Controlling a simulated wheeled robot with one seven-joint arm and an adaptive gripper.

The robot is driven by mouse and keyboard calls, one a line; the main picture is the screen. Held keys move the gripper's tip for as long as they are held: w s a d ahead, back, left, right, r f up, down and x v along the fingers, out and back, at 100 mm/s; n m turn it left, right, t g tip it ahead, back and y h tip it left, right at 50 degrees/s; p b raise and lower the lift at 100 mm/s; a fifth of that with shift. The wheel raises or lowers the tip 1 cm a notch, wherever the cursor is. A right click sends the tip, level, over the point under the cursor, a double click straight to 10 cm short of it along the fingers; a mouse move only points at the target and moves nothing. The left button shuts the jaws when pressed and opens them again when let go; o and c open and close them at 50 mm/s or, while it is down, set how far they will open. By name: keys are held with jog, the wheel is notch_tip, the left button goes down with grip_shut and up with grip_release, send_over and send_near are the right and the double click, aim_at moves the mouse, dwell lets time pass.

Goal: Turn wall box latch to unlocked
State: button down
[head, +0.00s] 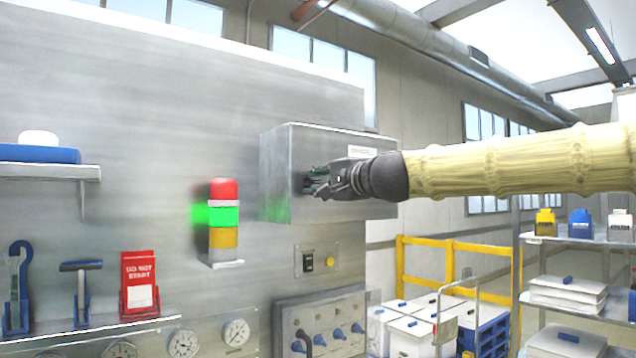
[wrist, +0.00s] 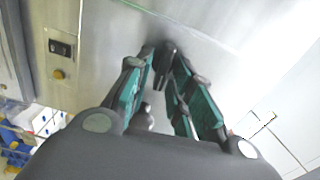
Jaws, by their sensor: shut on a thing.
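The wall box (head: 285,175) is a grey metal cabinet on the steel wall, with a small white label (head: 362,151) on its front. My gripper (head: 314,184) is at the front face of the box, reached from the right. In the wrist view my gripper (wrist: 163,68) has its green-padded fingers closing around a dark latch (wrist: 167,50) on the box face. The fingers are shut on this latch. In the head view the fingers and wrist hide the latch, and its turned angle cannot be told there.
A stack light (head: 223,220) with its green part lit stands left of the box. A switch plate (head: 316,260) and a panel with blue knobs (head: 325,325) are below. A shelf (head: 100,328) holds tools and a red sign. Yellow rails (head: 455,265) stand behind at right.

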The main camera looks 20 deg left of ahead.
jog(key=shift+m, duration=0.6)
jog(key=c, duration=1.6)
grip_release()
jog(key=shift+f, duration=0.1)
jog(key=shift+o, duration=0.2)
jog(key=v, duration=1.2)
